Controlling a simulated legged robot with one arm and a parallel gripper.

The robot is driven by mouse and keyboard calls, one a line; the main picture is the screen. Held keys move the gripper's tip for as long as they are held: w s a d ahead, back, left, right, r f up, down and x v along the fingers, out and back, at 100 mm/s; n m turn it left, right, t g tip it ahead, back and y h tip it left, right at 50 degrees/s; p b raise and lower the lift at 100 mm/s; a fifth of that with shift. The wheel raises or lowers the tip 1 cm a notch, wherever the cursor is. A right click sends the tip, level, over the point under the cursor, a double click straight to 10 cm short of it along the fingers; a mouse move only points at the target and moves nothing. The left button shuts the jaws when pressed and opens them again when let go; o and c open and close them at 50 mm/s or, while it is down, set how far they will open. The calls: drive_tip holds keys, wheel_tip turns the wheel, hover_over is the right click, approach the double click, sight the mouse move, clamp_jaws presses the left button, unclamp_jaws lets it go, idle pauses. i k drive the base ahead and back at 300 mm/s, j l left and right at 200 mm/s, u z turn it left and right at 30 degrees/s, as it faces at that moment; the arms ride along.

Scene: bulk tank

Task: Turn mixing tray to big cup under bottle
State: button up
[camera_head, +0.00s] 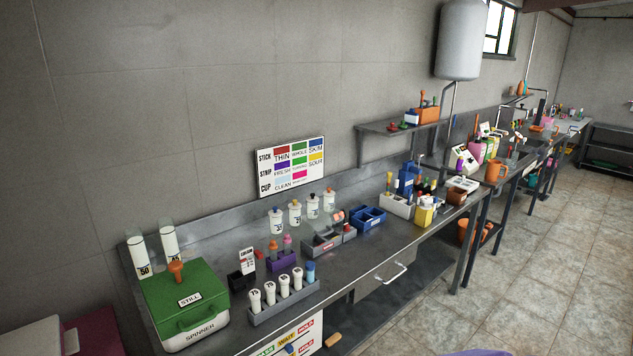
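My gripper is not in view. I cannot pick out a mixing tray for certain, nor a big cup under a bottle. Several small white bottles with coloured caps (295,213) stand along the back of the near bench, over or behind a grey divided tray (327,243). An orange mug (496,172) stands farther along the bench on the right. Pink and green containers (478,152) stand just behind it. They are too small to tell in detail.
A green spinner box (186,307) fills the near left end of the metal bench. A grey rack (284,301) of white tubes is beside it. A blue divided tray (368,218) sits farther back. A white tank (461,40) hangs on the wall. The tiled floor (540,250) at right is clear.

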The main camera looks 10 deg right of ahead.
sight(463, 183)
drive_tip(key=i+l, duration=0.35)
drive_tip(key=l, duration=0.25)
drive_tip(key=i+l+u, duration=0.1)
drive_tip(key=i+l, duration=0.25)
drive_tip(key=l, duration=0.2)
drive_tip(key=i+l, duration=0.3)
drive_tip(key=l, duration=0.35)
drive_tip(key=i+l+u, duration=0.1)
drive_tip(key=i+l, duration=0.25)
drive_tip(key=l, duration=0.25)
drive_tip(key=i+l, duration=0.3)
drive_tip(key=l, duration=0.3)
drive_tip(key=i+l+u, duration=0.1)
drive_tip(key=i+l, duration=0.2)
drive_tip(key=l, duration=0.35)
drive_tip(key=i+l, duration=0.3)
drive_tip(key=l, duration=0.35)
drive_tip(key=i+l+u, duration=0.1)
drive_tip(key=i+l, duration=0.15)
drive_tip(key=l, duration=0.4)
